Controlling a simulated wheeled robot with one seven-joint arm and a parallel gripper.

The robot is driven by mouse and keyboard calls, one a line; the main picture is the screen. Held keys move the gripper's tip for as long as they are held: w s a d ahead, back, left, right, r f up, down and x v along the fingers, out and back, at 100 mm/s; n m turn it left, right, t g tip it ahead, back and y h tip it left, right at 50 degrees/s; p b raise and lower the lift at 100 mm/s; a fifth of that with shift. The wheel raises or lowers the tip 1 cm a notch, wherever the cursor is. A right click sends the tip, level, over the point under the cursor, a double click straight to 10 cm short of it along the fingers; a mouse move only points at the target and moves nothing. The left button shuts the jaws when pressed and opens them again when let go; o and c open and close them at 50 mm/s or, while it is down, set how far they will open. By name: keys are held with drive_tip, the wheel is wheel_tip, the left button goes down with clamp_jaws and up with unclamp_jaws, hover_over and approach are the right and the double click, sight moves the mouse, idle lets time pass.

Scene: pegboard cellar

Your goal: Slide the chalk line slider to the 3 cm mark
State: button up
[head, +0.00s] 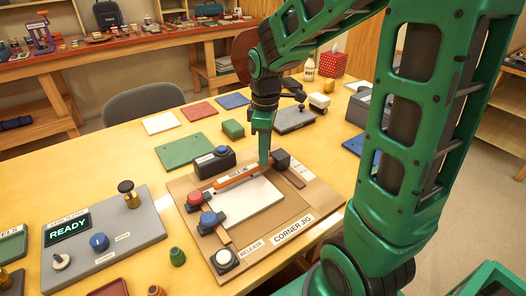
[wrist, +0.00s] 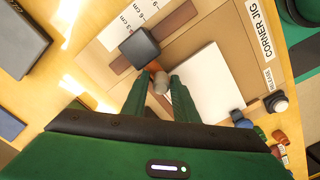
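The corner jig board (head: 240,245) lies on the table with a pale plate (head: 250,202) on it. A dark block (head: 282,160), which looks like the slider, sits at the jig's far corner on a brown strip; it also shows in the wrist view (wrist: 139,47) beside printed marks, one reading "3 cm" (wrist: 108,36). A small grey knob (wrist: 160,82) stands near the block, with an orange bit between them. My gripper (head: 264,165) is down at this corner. In the wrist view its fingers (wrist: 160,90) lie either side of the knob; contact is unclear.
An orange bar (head: 238,176) runs along the jig's far edge. A red knob (head: 195,197), a blue knob (head: 208,218) and a white release button (head: 224,257) line its left side. A grey panel reading "READY" (head: 105,238) lies at left. Coloured mats lie behind.

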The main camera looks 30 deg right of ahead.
wheel_tip(320, 180, up, 11)
drive_tip(key=shift+f, duration=0.15)
idle(0.4)
idle(0.4)
drive_tip(key=s+d+f+m, duration=0.2)
drive_tip(key=s+m, duration=0.3)
drive_tip(key=s, duration=0.2)
drive_tip(key=s+d+f+m, duration=0.2)
drive_tip(key=s+d+m, duration=0.1)
drive_tip(key=s+m, duration=0.2)
drive_tip(key=s+d+f+m, duration=0.3)
drive_tip(key=s+m, duration=0.3)
drive_tip(key=s, duration=0.3)
drive_tip(key=shift+s+d, duration=0.25)
drive_tip(key=shift+s, duration=0.15)
